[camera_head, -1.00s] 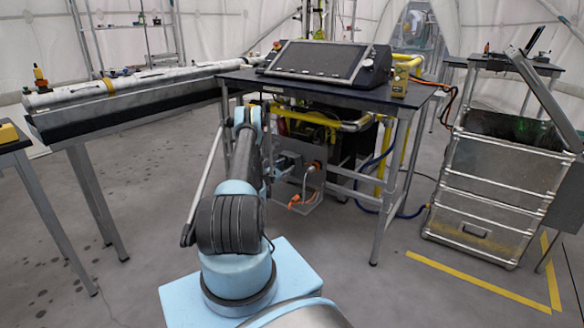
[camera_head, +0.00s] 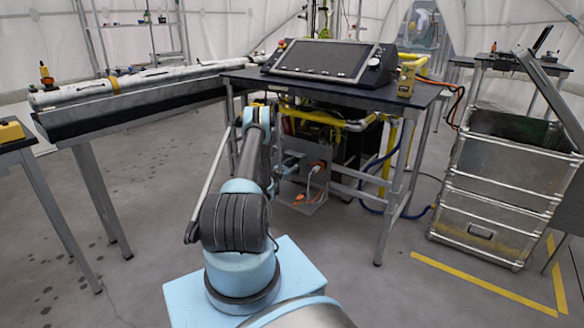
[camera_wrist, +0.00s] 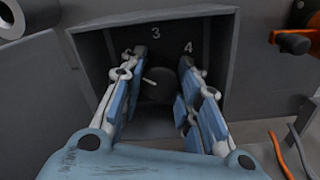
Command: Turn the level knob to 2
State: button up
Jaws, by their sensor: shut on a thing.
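The level knob (camera_wrist: 158,86) is a dark round knob with a pale pointer mark, set inside a square recess (camera_wrist: 88,48) in a grey panel. The numbers 3 and 4 show on the recess's back wall above it; no 2 can be seen. The pale mark slants to the upper left. My gripper (camera_wrist: 164,80) reaches into the recess in the wrist view, with one finger on each side of the knob, shut on it. The fingers hide the knob's sides. In the head view the knob cannot be made out; the grey box (camera_head: 310,196) under the table shows past my arm.
An orange knob or connector (camera_wrist: 296,42) sticks out right of the recess, and orange and grey cables (camera_wrist: 283,152) hang below it. The table (camera_head: 425,98) carrying a control console (camera_head: 320,60) stands above the box. A metal crate (camera_head: 490,185) stands to the right.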

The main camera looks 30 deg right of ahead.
jog(key=shift+s+d+n, duration=0.1)
jog(key=shift+s+n, duration=0.05)
jog(key=shift+n, duration=0.35)
jog(key=o, duration=1.1)
